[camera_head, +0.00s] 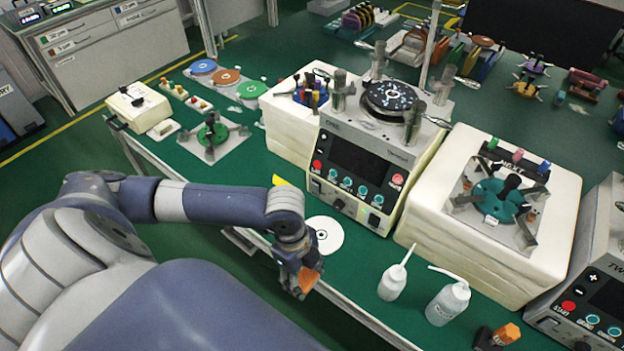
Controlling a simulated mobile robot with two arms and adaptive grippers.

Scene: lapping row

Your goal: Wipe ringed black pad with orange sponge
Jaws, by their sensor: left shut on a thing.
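My left gripper (300,286) is shut on an orange sponge (309,279) over the front edge of the green bench, near a white disc. Part of the sponge is hidden by the fingers. A round black pad (391,96) with a pale ring and specks lies on top of the cream machine (352,165), with metal posts around it. The gripper and sponge are well in front of and below the pad, apart from it. My right gripper is not in view.
The white disc (326,236) lies on the bench beside my gripper. Two white squeeze bottles (393,280) (447,303) and an orange-topped black item (497,336) stand at the right front. A second cream unit (500,215) stands to the right. Bare green bench lies between disc and bottles.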

